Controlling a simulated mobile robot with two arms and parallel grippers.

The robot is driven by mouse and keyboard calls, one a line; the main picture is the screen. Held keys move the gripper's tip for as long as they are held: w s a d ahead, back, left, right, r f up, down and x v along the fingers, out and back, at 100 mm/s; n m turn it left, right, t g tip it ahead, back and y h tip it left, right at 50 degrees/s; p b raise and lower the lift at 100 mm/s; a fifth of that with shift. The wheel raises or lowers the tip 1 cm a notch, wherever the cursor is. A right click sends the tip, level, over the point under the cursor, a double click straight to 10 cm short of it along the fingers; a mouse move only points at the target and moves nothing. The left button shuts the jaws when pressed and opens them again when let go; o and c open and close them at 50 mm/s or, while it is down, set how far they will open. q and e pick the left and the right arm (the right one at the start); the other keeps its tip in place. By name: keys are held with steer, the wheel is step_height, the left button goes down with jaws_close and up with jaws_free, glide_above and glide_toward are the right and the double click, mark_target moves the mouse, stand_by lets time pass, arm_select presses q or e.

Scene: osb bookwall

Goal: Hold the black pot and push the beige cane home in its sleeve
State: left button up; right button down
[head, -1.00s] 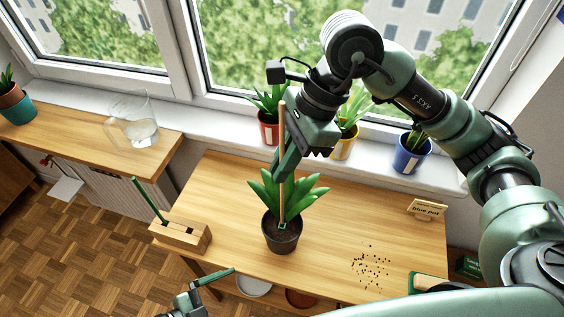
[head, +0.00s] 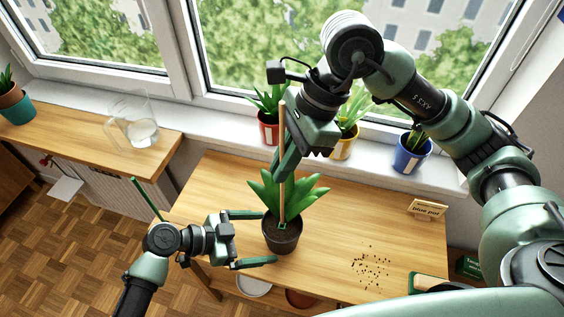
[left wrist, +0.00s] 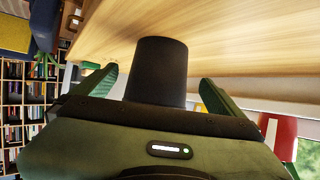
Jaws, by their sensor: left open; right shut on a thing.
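The black pot (head: 282,238) stands upright on the wooden table with a broad-leaved green plant in it. The beige cane (head: 283,150) stands upright in the pot, its lower end at a small green sleeve (head: 283,226) at the soil. My right gripper (head: 281,168) is shut on the cane above the leaves. My left gripper (head: 262,238) is open, low at the pot's left side, with its green fingers reaching toward the pot's two sides. In the left wrist view the pot (left wrist: 158,70) stands between the open fingers, with a gap on each side.
A wooden block with a green stick (head: 150,200) is mostly hidden behind my left arm. Red (head: 269,128), yellow (head: 343,146) and blue (head: 411,155) pots line the sill.

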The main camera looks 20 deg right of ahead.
arm_select(q)
steer(key=shift+x, duration=2.75)
steer(key=shift+c, duration=0.3)
steer(key=c, duration=0.8)
steer(key=shift+c, duration=0.2)
